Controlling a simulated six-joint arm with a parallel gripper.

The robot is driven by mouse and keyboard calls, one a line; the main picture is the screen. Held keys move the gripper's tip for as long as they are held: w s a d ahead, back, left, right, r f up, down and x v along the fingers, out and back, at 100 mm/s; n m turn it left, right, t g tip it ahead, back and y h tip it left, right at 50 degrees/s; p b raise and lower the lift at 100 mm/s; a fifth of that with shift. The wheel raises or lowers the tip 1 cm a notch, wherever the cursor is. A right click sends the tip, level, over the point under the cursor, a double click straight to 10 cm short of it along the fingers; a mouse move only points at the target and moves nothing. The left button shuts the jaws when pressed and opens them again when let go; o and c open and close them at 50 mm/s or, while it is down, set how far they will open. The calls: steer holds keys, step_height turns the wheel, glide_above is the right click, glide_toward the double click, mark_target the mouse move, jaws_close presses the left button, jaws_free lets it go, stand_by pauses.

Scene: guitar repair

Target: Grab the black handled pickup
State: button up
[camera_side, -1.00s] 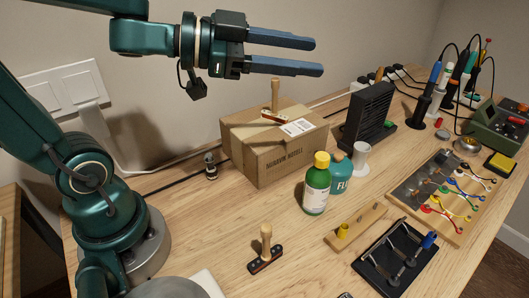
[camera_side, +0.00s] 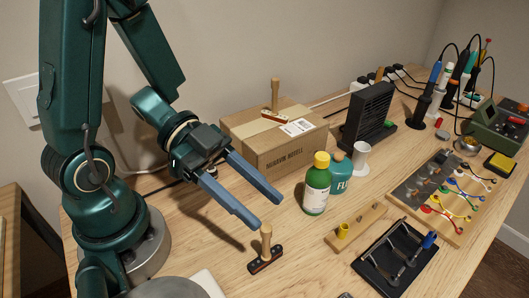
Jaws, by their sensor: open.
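A black pickup (camera_side: 266,262) with a reddish edge and an upright wooden handle (camera_side: 266,240) stands on the table near the front. My gripper (camera_side: 270,212) is open and empty. Its two blue fingers point down and to the right, with their tips just above and behind the handle in the picture. Whether a finger touches the handle I cannot tell; they look apart. A second wooden-handled piece (camera_side: 275,98) with a pale base stands on top of the cardboard box (camera_side: 285,152).
A green bottle with a yellow cap (camera_side: 317,186) and a teal flux bottle (camera_side: 341,172) stand right of my gripper. A wooden block (camera_side: 356,226) and a black tray (camera_side: 372,268) lie further right. Bare table lies left of the pickup.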

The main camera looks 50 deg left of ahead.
mark_target(269, 246)
step_height(269, 246, down, 8)
steer(key=shift+f, duration=0.15)
steer(key=shift+x, duration=2.55)
jaws_close()
